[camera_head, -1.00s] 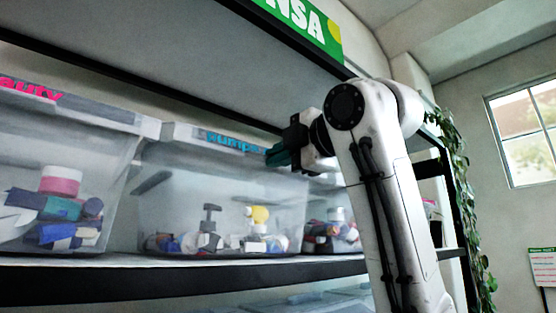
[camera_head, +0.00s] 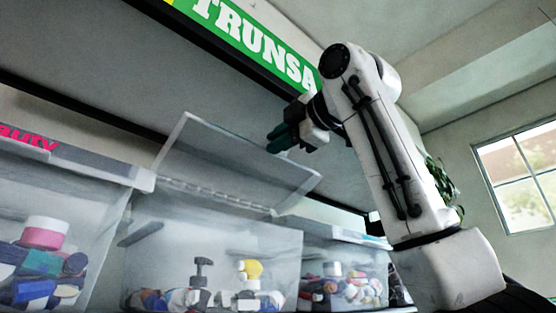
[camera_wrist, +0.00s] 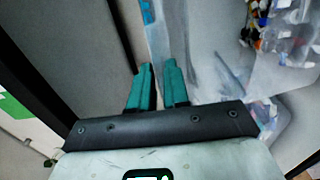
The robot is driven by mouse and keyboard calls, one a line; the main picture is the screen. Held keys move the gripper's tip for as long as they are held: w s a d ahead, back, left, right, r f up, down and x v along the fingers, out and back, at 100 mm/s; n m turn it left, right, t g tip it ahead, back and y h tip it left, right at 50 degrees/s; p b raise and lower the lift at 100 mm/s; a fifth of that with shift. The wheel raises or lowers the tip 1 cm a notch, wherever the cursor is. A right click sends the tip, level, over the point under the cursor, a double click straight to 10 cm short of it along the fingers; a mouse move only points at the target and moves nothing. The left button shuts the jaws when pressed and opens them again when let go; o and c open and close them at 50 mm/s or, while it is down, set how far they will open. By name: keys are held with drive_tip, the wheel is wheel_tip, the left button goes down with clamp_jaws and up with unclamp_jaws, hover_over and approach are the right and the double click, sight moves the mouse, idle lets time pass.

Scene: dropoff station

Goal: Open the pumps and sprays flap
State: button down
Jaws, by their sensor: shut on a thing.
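The pumps and sprays bin (camera_head: 190,245) is a clear box in the middle of the shelf in the head view. Its grey translucent flap (camera_head: 215,155) is raised and tilted up at the bin's back, with the bin's top uncovered. Pump bottles, one with a yellow head (camera_head: 250,268), lie inside. My gripper (camera_head: 276,138) is at the flap's upper right edge, its teal fingers shut on it. The fingers also show in the wrist view (camera_wrist: 158,70), close together with the panel edge between them. The flap's lettering is hidden in the head view.
The beauty bin (camera_head: 70,215) stands to the left with its lid (camera_head: 95,165) down. Another bin (camera_head: 340,260) of small items stands to the right. A dark shelf beam (camera_head: 230,60) with a green sign (camera_head: 255,45) runs above the flap.

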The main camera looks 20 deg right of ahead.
drive_tip(key=shift+w+a+r, duration=0.1)
drive_tip(key=shift+w+r, duration=0.15)
drive_tip(key=shift+r, duration=0.6)
drive_tip(key=c, duration=1.3)
unclamp_jaws()
drive_tip(key=shift+f, duration=0.1)
drive_tip(key=b+v, duration=0.3)
drive_tip(key=v, duration=0.7)
drive_tip(key=shift+s, duration=0.35)
